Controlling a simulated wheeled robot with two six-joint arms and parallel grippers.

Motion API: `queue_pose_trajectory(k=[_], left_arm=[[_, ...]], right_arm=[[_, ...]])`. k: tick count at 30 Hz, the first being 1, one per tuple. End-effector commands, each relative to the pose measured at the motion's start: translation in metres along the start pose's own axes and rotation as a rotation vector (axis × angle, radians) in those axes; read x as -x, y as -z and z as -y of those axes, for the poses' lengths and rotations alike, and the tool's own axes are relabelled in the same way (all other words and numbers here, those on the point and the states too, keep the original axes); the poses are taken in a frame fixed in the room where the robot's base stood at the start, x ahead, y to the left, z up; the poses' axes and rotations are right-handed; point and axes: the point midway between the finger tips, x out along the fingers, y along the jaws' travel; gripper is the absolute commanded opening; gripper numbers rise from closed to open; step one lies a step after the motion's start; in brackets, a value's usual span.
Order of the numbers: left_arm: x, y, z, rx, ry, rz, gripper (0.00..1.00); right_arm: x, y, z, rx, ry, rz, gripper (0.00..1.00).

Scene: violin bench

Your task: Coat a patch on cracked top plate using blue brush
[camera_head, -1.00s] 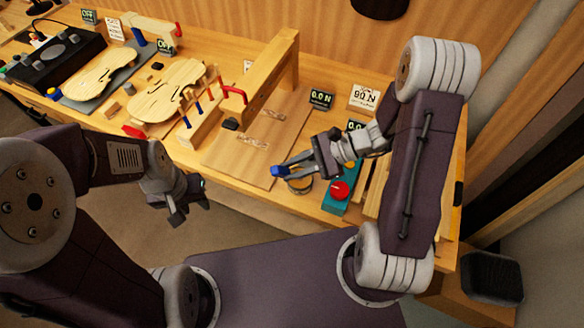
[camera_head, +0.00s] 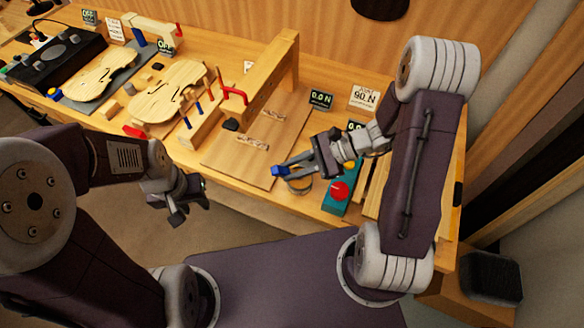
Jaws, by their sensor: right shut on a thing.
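My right gripper (camera_head: 318,157) is shut on the blue brush (camera_head: 280,171). The brush's blue end points left, above or beside a small round pot (camera_head: 299,186) at the bench's front; I cannot tell whether they touch. Two pale violin plates lie at the left: one (camera_head: 170,92) mid-bench and one (camera_head: 104,75) on a grey mat. I cannot make out which is cracked. Two small mottled strips (camera_head: 272,115) and (camera_head: 253,143) lie on a flat wooden board (camera_head: 230,160). My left gripper (camera_head: 183,205) hangs in front of the bench; its jaw opening is unclear.
A wooden beam (camera_head: 270,75) with a red clamp (camera_head: 234,93) stands behind the board. A teal box (camera_head: 340,200) with a red knob sits right of the pot. A wooden rack (camera_head: 198,130) holds several blue-handled tools. A black control unit (camera_head: 55,52) stands far left.

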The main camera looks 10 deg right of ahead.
Motion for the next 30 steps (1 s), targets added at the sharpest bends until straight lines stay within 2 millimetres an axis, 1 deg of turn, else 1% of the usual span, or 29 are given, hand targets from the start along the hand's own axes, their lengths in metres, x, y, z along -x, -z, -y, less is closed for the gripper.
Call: queue_pose_trajectory(k=[1,3,18,30], left_arm=[[0.009,0.001,0.000,0.000,0.000,0.000,0.36],[0.016,0.002,0.000,0.000,0.000,0.000,0.36],[0.058,0.006,-0.001,0.000,0.000,0.000,0.36],[0.056,0.006,-0.001,0.000,0.000,0.000,0.36]], right_arm=[[0.005,-0.008,0.003,0.001,0.000,0.000,0.00],[0.009,-0.015,0.005,0.001,0.001,0.001,0.00],[0.033,-0.054,0.017,0.001,0.001,0.002,0.00],[0.033,-0.054,0.017,0.001,0.001,0.002,0.00]])
